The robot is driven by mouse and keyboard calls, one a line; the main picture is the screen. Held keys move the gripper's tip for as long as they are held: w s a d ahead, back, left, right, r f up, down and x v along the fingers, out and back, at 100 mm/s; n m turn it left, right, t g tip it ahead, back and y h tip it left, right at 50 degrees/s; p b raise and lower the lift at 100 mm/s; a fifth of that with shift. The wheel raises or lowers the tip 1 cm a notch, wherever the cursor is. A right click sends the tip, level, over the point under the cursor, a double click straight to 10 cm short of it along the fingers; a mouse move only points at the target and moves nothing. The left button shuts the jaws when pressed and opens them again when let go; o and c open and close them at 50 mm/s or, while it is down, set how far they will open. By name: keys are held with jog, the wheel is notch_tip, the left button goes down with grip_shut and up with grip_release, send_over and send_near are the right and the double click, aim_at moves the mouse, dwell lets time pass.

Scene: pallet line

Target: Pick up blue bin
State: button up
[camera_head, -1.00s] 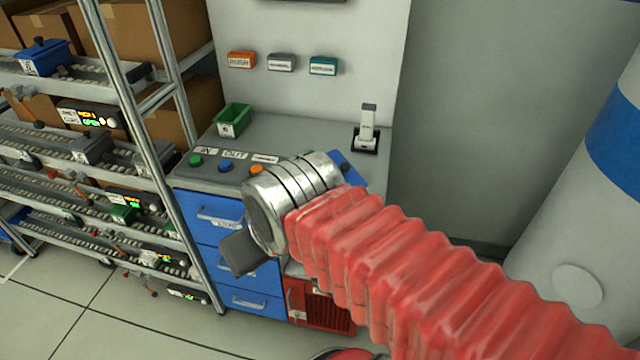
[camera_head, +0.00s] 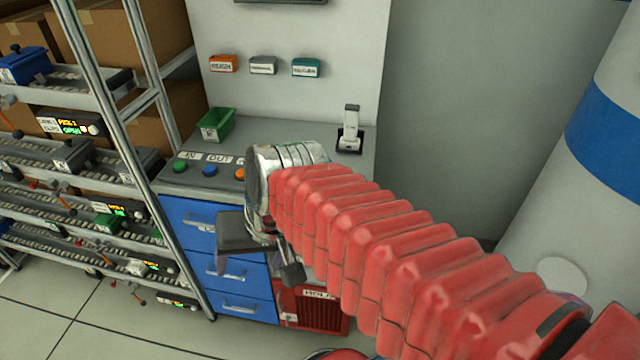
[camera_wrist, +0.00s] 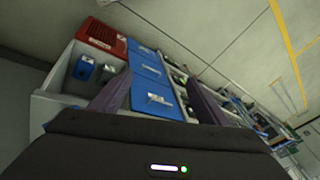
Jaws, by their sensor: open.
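A blue bin (camera_head: 25,65) with a dark knob sits on the upper level of the rack at the far left in the head view. My gripper (camera_head: 258,255) is open in front of the blue drawers, pointing down, well right of the rack's blue bin. Its two fingers (camera_wrist: 158,98) are apart in the wrist view with nothing held between them. My red arm hides the right part of the counter.
A green bin (camera_head: 215,124) stands on the grey counter (camera_head: 270,127) above blue drawers (camera_head: 243,274). A red HOLD box (camera_head: 312,308) is low at right. The rack posts (camera_head: 105,110) stand left. Floor at lower left is clear.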

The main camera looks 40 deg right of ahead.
jog(key=o, duration=0.6)
jog(key=d+m+y, duration=0.1)
jog(key=m, duration=0.1)
jog(key=w+d+f+m, duration=0.1)
jog(key=m, duration=0.2)
jog(key=w+d+f+m+y, duration=0.1)
jog(key=d+m, duration=0.1)
jog(key=m, duration=0.1)
jog(key=shift+w+f+y, duration=0.2)
jog(key=shift+y, duration=0.1)
jog(key=d+m+t, duration=0.3)
jog(key=d+m, duration=0.4)
jog(key=d, duration=0.2)
jog(key=d+m+t+h, duration=0.1)
jog(key=d+m+t, duration=0.2)
jog(key=d+m, duration=0.5)
jog(key=d+m+t+h, duration=0.1)
jog(key=d+m+t, duration=0.2)
jog(key=d+m, duration=0.4)
jog(key=shift+w+d+f+m, duration=0.1)
jog(key=shift+d+f+m, duration=0.05)
jog(key=shift+d, duration=0.65)
jog(key=shift+w+d+f+m, duration=0.1)
jog(key=shift+d+f+m, duration=0.05)
jog(key=shift+d, duration=0.65)
jog(key=x, duration=0.7)
jog(key=shift+w+f, duration=0.1)
jog(key=shift+w, duration=0.25)
jog(key=shift+w+f, duration=0.2)
jog(key=shift+w, duration=0.2)
